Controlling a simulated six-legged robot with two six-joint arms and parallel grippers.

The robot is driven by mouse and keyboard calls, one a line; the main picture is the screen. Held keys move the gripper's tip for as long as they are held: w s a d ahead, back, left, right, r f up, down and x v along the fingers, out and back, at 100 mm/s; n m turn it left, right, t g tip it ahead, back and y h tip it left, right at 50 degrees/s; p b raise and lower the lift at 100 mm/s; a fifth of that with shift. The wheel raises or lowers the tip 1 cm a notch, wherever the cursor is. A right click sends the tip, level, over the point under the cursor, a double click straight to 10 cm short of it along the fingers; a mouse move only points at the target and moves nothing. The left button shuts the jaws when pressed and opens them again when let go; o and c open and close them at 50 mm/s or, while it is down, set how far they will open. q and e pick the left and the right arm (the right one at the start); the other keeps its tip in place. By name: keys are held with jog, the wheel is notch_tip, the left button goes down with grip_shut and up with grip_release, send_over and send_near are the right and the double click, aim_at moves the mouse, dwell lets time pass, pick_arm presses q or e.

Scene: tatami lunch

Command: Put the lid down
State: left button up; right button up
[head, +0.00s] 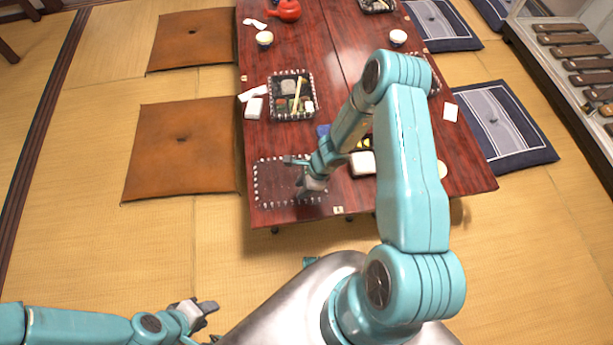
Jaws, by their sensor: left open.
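A dark red rectangular piece with a pale dotted rim, which looks like the lid (272,182), lies at the table's near left corner. It seems flat on the table, though I cannot tell if it touches all round. My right gripper (304,173) is over its right part, with its fingers apart. I see no clear grip on the lid. My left gripper (206,321) is open and empty, low over the floor at the bottom left, well away from the table. My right arm hides much of the table's near middle, where yellow and black food partly shows.
The long red table (330,60) holds a filled bento box (292,95), white cloths (254,108), a red teapot (285,10) and small bowls (398,37). Brown cushions (182,150) lie left, blue ones (497,122) right. The tatami in front is clear.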

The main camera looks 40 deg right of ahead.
jog(key=s+a+r+n+g+p, duration=0.1)
jog(key=s+a+r+n, duration=0.45)
jog(key=a+n, duration=0.45)
jog(key=s+a+r+n+g, duration=0.1)
jog(key=s+a+r+n, duration=0.45)
jog(key=n, duration=0.75)
pick_arm(q)
notch_tip(320, 180, up, 14)
jog(key=p, duration=1.1)
jog(key=shift+f+p, duration=0.15)
jog(key=shift+p, duration=0.25)
pick_arm(e)
notch_tip(320, 180, up, 9)
jog(key=s+a, duration=0.1)
jog(key=shift+s+a, duration=0.35)
jog(key=shift+s, duration=0.05)
pick_arm(q)
jog(key=shift+d, duration=0.15)
pick_arm(e)
jog(key=shift+s+d+r+m, duration=0.1)
jog(key=shift+s+r+m, duration=0.05)
jog(key=shift+m, duration=0.15)
